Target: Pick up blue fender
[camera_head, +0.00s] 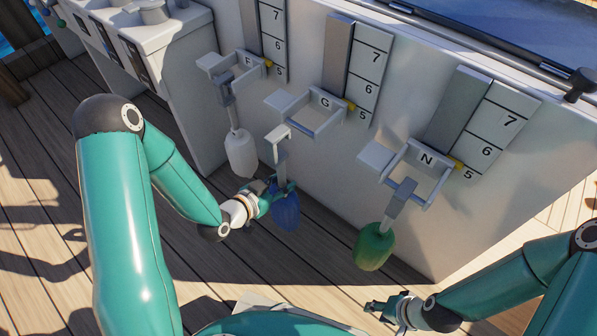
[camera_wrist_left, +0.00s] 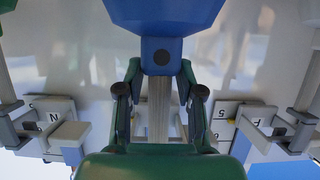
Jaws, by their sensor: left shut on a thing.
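The blue fender (camera_head: 286,211) has a rounded blue body and a grey stem with a hook (camera_head: 277,134) at its top. It also shows in the left wrist view (camera_wrist_left: 163,18), with its stem running between my fingers. My left gripper (camera_head: 285,187) is shut on the stem just above the blue body. The hook is below and left of bracket G (camera_head: 318,125) and looks apart from it. My right gripper (camera_head: 376,306) is at the lower right, away from the blue fender; its fingers are too small to judge.
A white fender (camera_head: 240,153) hangs at bracket F (camera_head: 232,66), left of the blue one. A green fender (camera_head: 374,246) hangs at bracket N (camera_head: 408,168), to the right. The white wall (camera_head: 325,185) stands close behind. Open wooden deck (camera_head: 120,200) lies in front.

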